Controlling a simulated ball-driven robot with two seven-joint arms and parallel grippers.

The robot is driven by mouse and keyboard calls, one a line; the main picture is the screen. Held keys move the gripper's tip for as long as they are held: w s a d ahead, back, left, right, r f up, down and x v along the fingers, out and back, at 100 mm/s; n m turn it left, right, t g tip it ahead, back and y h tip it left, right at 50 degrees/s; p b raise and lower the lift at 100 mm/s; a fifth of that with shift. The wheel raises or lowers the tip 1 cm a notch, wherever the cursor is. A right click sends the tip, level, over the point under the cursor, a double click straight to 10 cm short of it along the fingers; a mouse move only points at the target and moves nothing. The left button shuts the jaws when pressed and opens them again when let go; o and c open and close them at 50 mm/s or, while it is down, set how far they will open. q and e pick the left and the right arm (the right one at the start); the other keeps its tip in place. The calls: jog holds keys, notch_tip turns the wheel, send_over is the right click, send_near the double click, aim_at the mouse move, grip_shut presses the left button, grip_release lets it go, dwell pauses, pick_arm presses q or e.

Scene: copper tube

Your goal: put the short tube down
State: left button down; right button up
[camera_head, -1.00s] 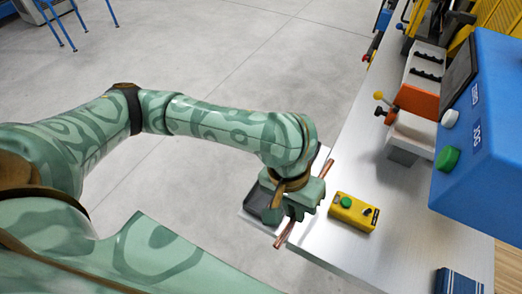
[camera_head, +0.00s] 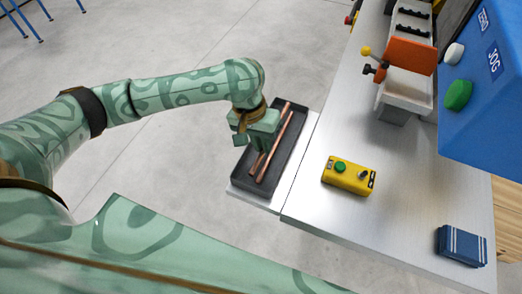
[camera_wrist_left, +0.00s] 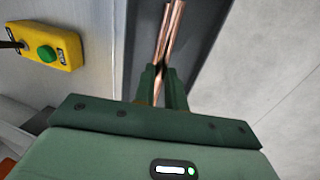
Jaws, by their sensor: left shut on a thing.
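My left gripper (camera_head: 262,147) is over the dark grey tray (camera_head: 238,184) and shut on a copper tube (camera_head: 255,164), whose middle it hides. A second copper tube (camera_head: 275,147) lies in the tray, just right of the held one and nearly parallel in the head view. In the left wrist view my gripper (camera_wrist_left: 163,75) points at the tubes, which overlap close to the fingertips. Which tube is shorter, and whether the held one touches the tray floor, I cannot tell. My right gripper is not in view.
The tray sits on a pale ledge beside the metal bench (camera_head: 310,222). On the bench are a yellow button box (camera_head: 348,176), a folded blue cloth (camera_head: 461,245) and a fixture with an orange block (camera_head: 409,64). A blue control panel (camera_head: 490,100) overhangs at right.

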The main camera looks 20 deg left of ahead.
pick_arm(q)
jog(key=f+b, duration=0.1)
jog(key=f, duration=0.1)
jog(key=f+b, duration=0.1)
jog(key=f, duration=0.1)
jog(key=shift+w+a, duration=0.2)
jog(key=shift+r, duration=0.1)
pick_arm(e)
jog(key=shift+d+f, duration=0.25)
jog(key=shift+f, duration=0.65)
pick_arm(q)
jog(key=shift+s+p, duration=0.1)
jog(key=shift+p, duration=0.2)
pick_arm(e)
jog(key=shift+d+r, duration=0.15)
